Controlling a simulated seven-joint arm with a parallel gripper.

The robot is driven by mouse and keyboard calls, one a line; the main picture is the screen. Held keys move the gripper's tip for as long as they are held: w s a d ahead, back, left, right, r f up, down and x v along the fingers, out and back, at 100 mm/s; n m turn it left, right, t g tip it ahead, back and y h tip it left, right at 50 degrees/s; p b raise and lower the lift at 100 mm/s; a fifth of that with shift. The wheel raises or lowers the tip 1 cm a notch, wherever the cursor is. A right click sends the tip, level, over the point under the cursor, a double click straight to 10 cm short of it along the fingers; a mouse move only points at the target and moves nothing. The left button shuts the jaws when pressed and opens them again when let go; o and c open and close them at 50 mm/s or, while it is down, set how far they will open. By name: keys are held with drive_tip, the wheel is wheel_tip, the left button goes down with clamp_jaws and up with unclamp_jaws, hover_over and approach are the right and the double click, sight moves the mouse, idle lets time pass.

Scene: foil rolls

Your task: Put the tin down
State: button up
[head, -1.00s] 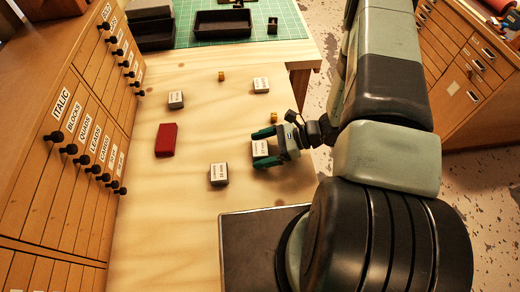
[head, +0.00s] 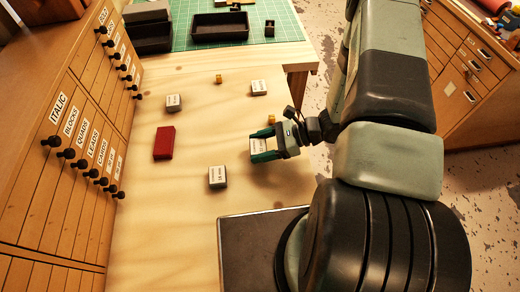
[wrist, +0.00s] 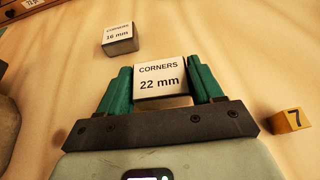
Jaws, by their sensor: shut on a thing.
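The tin (head: 257,146) is a small box with a white label reading "CORNERS 22 mm"; the label also faces up in the wrist view (wrist: 160,78). My gripper (head: 254,147) is shut on it, with one teal finger along each side. In the wrist view my gripper (wrist: 160,70) has the tin between its fingertips, level and straight. The tin's underside is hidden, so I cannot tell whether it touches the wooden bench (head: 195,215) or hangs just above it.
Similar labelled tins stand apart at far left (head: 173,102), far right (head: 260,88) and near left (head: 217,177). A red box (head: 164,143) lies left. A small yellow block (head: 271,119) marked 7 is close behind my gripper. Bare bench lies between them.

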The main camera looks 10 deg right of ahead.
drive_tip(key=r, duration=0.7)
drive_tip(key=shift+w+a+r, duration=0.1)
drive_tip(key=shift+w+a, duration=0.25)
drive_tip(key=shift+a, duration=0.05)
drive_tip(key=w+a, duration=0.7)
drive_tip(key=a, duration=0.3)
hover_over(219, 139)
drive_tip(key=shift+n+g, duration=0.3)
drive_tip(key=shift+g, duration=0.1)
wheel_tip(219, 139, down, 4)
drive_tip(key=shift+a+f, duration=0.1)
drive_tip(key=shift+f, duration=2.5)
drive_tip(key=o, duration=1.1)
drive_tip(key=shift+f, duration=0.15)
